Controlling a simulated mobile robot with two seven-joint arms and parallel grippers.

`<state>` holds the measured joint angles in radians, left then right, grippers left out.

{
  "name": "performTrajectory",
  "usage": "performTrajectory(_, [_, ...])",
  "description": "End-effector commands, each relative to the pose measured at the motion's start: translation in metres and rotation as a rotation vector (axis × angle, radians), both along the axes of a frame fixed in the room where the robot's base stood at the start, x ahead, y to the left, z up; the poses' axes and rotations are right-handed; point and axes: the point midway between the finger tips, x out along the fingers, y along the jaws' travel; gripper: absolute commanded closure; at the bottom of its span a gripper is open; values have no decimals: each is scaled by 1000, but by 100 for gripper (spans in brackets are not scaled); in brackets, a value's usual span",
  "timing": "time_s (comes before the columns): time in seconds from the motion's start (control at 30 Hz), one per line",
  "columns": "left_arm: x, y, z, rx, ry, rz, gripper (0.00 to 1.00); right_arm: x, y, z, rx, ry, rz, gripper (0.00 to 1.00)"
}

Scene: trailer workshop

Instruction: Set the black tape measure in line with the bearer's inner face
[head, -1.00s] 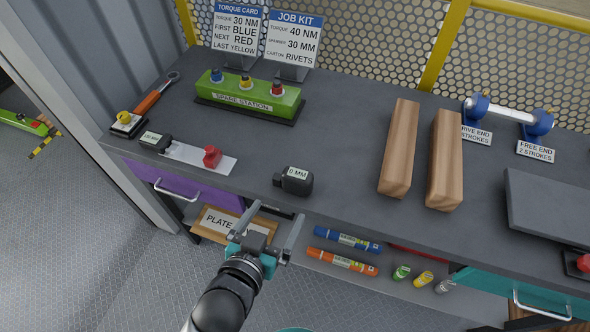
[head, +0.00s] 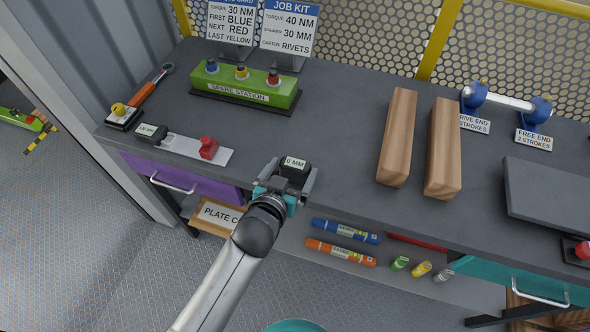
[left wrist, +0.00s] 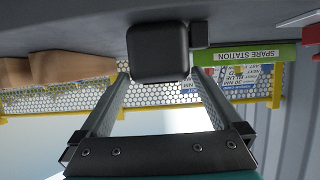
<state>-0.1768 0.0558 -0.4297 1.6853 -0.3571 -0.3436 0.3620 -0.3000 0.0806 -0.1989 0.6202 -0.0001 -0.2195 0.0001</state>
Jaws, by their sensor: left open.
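The black tape measure (head: 295,170), labelled 0 MM, sits on the bench top near its front edge. It also shows in the left wrist view (left wrist: 158,52) as a dark rounded block. My left gripper (head: 288,178) is open at the bench edge, with its fingers on either side of the tape measure's near end. In the left wrist view, the body lies at and just beyond the fingertips, and I see no clear grip. Two wooden bearers, a left one (head: 397,138) and a right one (head: 443,150), lie side by side to the right. My right gripper is out of view.
The green spare station (head: 245,88) stands behind. A dark panel (head: 545,195) is at right. Bench top between the tape measure and the left bearer is clear.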

Motion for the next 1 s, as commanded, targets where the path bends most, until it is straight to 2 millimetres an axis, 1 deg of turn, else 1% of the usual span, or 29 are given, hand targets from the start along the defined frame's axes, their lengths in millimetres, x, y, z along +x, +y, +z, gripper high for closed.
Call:
performTrajectory(0.03, [8, -2, 0, 1, -1, 0, 0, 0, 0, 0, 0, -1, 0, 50])
performTrajectory(0.2, [20, -7, -8, 1, 0, 0, 0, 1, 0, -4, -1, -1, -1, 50])
performTrajectory(0.5, [23, -7, -9, 0, 0, 0, 0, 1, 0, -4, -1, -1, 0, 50])
performTrajectory(0.57, [23, -7, -9, 0, 0, 0, 6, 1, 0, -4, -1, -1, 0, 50])
performTrajectory(1.0, [23, -7, -9, 0, 0, 0, 55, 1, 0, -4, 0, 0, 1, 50])
